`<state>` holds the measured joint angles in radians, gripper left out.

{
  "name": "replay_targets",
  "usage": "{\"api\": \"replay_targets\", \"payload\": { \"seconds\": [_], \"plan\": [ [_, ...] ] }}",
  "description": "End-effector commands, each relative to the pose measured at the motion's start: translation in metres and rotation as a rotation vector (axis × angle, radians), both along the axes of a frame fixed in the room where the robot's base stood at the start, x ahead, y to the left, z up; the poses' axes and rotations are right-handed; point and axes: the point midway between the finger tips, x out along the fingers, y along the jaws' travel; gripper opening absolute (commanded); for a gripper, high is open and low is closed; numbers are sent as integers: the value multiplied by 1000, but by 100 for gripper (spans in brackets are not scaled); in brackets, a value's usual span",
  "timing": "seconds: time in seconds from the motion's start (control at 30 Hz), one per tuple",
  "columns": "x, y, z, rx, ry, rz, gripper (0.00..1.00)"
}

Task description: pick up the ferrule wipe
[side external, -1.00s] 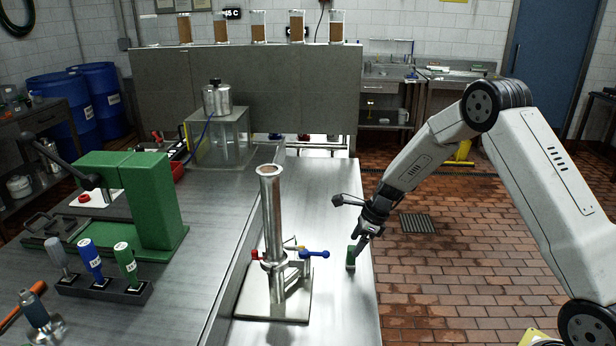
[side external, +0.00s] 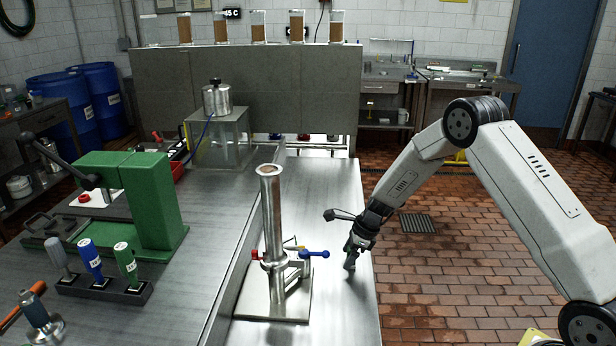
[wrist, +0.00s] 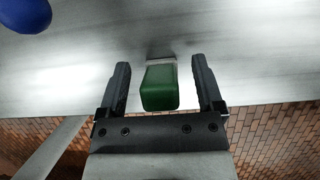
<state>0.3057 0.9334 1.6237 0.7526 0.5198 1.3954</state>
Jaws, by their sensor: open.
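The ferrule wipe (wrist: 161,88), a small green block with a pale end, shows in the wrist view at the middle. It stands near the right edge of the steel bench. My gripper (wrist: 160,66) is open, with one black finger on each side of the wipe and a visible gap on both sides. In the side view my gripper (side external: 350,262) is low over the bench's right edge and hides the wipe.
A steel column (side external: 272,215) on a square base, with a blue-handled valve (side external: 315,254), stands just left of my gripper. A green press (side external: 140,205) and a rack of handled tools (side external: 105,288) are further left. Bare bench lies behind my gripper.

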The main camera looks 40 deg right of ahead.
Motion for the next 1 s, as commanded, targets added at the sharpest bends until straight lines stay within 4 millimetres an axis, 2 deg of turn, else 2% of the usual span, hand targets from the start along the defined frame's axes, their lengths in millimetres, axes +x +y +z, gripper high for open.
{"api": "replay_targets", "payload": {
  "seconds": [0.07, 0.1, 0.17, 0.3, 0.37, 0.77, 1.0],
  "plan": [
    [0, 0, 0, 0, 0, 0, 85],
    [0, 0, 0, 0, 0, 0, 79],
    [0, 0, 0, 0, 0, 0, 60],
    [0, 0, 0, 0, 0, 0, 15],
    [0, 0, 0, 0, 0, 0, 0],
    [0, 0, 3, 0, -1, 0, 0],
    [1, 0, 18, 1, -2, 1, 0]
  ]
}}
